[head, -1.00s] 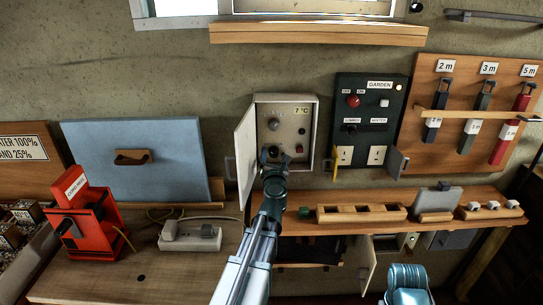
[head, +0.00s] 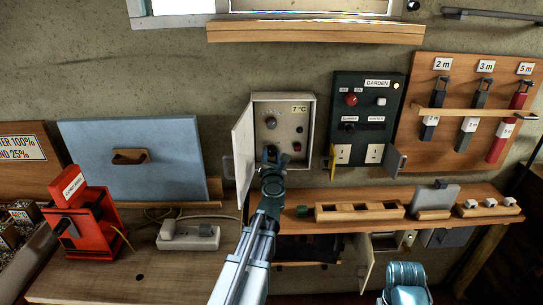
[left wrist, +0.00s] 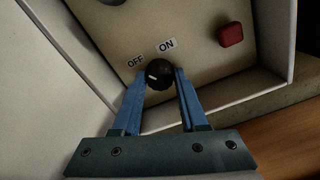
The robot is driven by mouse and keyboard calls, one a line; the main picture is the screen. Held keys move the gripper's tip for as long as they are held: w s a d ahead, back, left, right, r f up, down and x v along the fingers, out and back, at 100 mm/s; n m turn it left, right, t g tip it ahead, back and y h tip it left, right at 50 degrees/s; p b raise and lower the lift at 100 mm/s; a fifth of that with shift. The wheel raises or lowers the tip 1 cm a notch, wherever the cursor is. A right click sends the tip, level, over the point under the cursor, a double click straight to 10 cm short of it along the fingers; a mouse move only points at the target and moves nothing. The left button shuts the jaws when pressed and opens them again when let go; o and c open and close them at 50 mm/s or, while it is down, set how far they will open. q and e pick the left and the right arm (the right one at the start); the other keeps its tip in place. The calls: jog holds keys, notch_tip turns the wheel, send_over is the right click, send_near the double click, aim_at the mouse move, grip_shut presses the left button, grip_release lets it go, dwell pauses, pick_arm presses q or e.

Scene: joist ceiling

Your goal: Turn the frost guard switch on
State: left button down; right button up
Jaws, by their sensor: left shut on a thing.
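The frost guard switch is a small black round knob (left wrist: 159,74) with a white mark, on the panel inside an open white wall box (head: 312,125). In the left wrist view, the OFF label (left wrist: 135,62) is up and left of the knob and the ON label (left wrist: 166,45) is above it. The white mark is on the knob's left side, toward OFF. My left gripper (head: 270,155) reaches into the box's lower left. Its blue fingers (left wrist: 159,80) are shut on the knob, one each side. In the head view the gripper hides the knob.
The box door (head: 243,155) stands open at the left. A red button (head: 297,146) is right of the knob, and a grey dial (head: 271,123) is above. A dark GARDEN panel (head: 365,100) is to the right. A wooden shelf (head: 340,195) runs below.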

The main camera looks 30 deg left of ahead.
pick_arm(q)
jog(key=m, duration=0.7)
jog(key=shift+m, duration=0.3)
jog(key=m, duration=0.4)
jog(key=shift+m, duration=2)
jog(key=shift+c, duration=2.2)
grip_release()
jog(key=shift+s, duration=0.1)
